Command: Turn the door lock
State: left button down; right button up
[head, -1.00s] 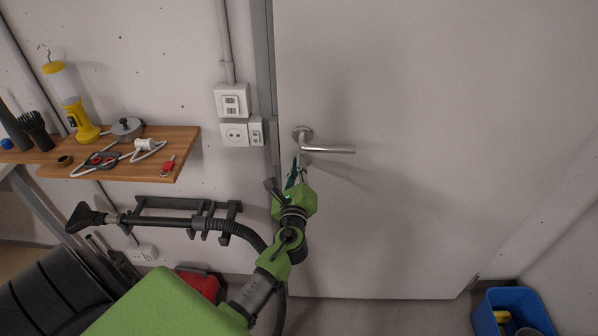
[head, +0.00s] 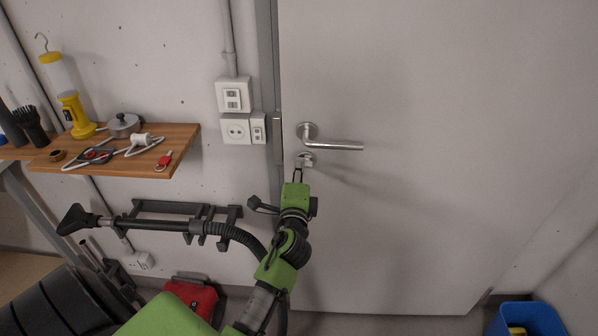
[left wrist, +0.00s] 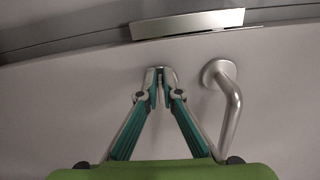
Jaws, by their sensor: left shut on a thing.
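The door lock (head: 306,159) is a small round silver fitting on the white door, just below the lever handle (head: 335,145). My left gripper (head: 299,172) reaches up to it from below, with its fingertips at the lock. In the left wrist view my left gripper (left wrist: 160,76) has its green fingers converged and shut on the small turn piece of the lock. The fingertips mostly hide that piece, so its exact angle cannot be told. The lever handle (left wrist: 231,105) stands close beside the fingers in that view. My right gripper is not in view.
The door (head: 430,220) is closed against its grey frame (head: 268,70). Left of it are wall switches (head: 234,95), a wooden shelf (head: 120,163) with tools, and a vacuum hose (head: 160,223). A blue bin (head: 540,318) stands at lower right.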

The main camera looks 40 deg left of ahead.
pick_arm(q)
jog(key=shift+f+n, duration=0.1)
jog(key=shift+n, duration=0.5)
jog(key=c, duration=2.2)
grip_release()
jog(key=shift+c, duration=0.2)
jog(key=v, duration=0.7)
jog(key=shift+s+d, duration=0.2)
jog(key=shift+f, duration=0.1)
